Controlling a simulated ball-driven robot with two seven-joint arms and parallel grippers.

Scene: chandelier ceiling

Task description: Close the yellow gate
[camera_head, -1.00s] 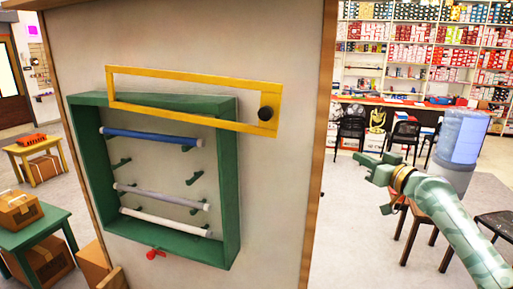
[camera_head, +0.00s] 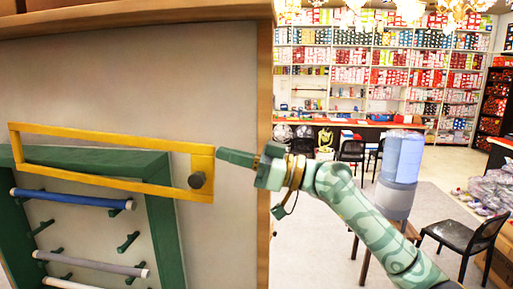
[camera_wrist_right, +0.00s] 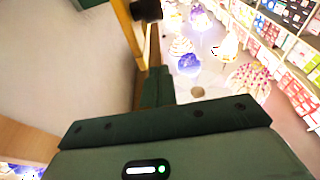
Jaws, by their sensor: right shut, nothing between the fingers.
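The yellow gate (camera_head: 110,184) is a long thin rectangular frame in front of the top of the green wall box (camera_head: 165,215). Its right end stands out past the box's right side. My left gripper is not in view.
A blue rod (camera_head: 72,199), a grey rod (camera_head: 90,263) and a white rod (camera_head: 66,284) lie on pegs in the box. The panel's wooden edge post (camera_head: 265,200) is behind my right gripper. A water cooler (camera_head: 400,170) and black chair (camera_head: 470,240) stand at right.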

